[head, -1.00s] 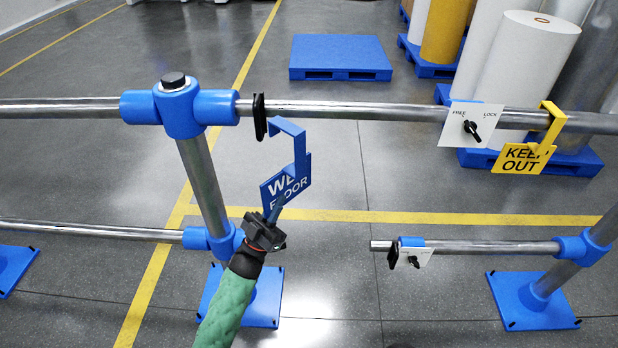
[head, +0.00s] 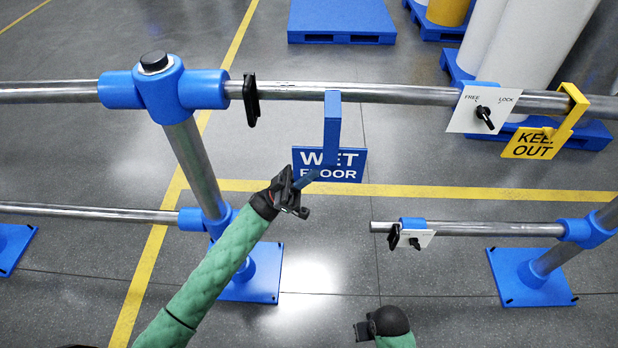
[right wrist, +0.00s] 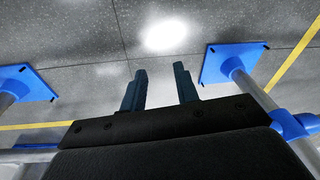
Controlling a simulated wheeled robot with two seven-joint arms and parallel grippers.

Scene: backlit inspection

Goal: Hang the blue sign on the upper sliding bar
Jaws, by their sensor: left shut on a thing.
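The blue sign (head: 355,166), lettered WET FLOOR, is held by its lower left part in my left gripper (head: 298,193), which is shut on a blue tab. Its hook stem (head: 332,125) rises in front of the upper sliding bar (head: 400,94), with the stem's top at about bar height in the head view. I cannot tell whether the hook touches or passes over the bar. My right gripper (right wrist: 160,78) is open and empty above the floor; part of it shows at the bottom of the head view (head: 366,330).
On the upper bar are a black stop (head: 250,100) at left, a white FREE/LOCK plate with a black knob (head: 484,110), and a yellow KEEP OUT sign (head: 535,143). A shorter lower bar (head: 490,229) ends in open space. A blue post joint (head: 160,90) stands left.

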